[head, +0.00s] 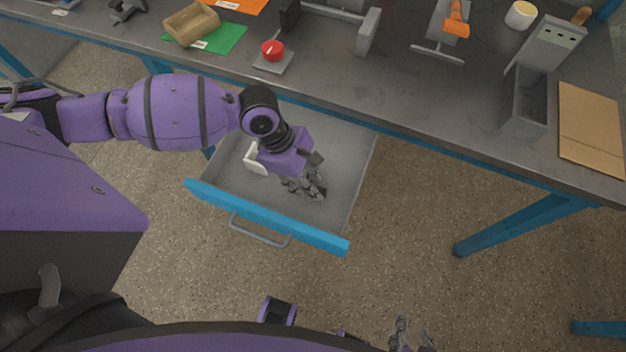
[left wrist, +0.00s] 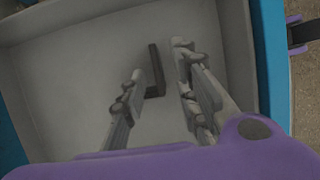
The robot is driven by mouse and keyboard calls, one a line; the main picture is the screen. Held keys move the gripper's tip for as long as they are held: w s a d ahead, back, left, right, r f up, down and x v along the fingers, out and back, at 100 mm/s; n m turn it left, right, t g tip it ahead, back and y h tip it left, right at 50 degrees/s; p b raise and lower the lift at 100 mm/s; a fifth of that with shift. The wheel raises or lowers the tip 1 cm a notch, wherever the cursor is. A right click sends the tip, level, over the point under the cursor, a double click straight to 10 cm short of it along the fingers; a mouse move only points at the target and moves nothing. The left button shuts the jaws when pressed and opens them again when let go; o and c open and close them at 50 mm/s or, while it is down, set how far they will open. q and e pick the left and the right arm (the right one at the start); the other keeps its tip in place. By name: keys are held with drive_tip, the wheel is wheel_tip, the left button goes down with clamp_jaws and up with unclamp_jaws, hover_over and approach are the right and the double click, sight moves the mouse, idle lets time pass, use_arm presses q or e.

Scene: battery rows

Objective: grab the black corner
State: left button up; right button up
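The black corner (left wrist: 154,72) is a dark L-shaped piece lying on the grey floor of the open drawer (head: 352,165). In the left wrist view it lies between the two fingers of my left gripper (left wrist: 160,62), which are spread apart. I see no clear contact, and the height of the fingertips above it is hard to tell. In the head view my left gripper (head: 305,186) points down into the drawer and I cannot make out the corner there. My right gripper (head: 412,335) is at the bottom edge of the head view, partly cut off, with its fingers apart and nothing between them.
The drawer has a blue front (head: 265,216) with a grey handle (head: 260,232) and hangs under the grey workbench (head: 400,95). The rest of the drawer looks empty.

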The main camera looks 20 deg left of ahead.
use_arm(q)
drive_tip(key=shift+w+d+f, duration=0.1)
drive_tip(key=shift+d+f, duration=0.2)
drive_tip(key=shift+f, duration=0.35)
clamp_jaws()
drive_tip(key=shift+r, duration=0.15)
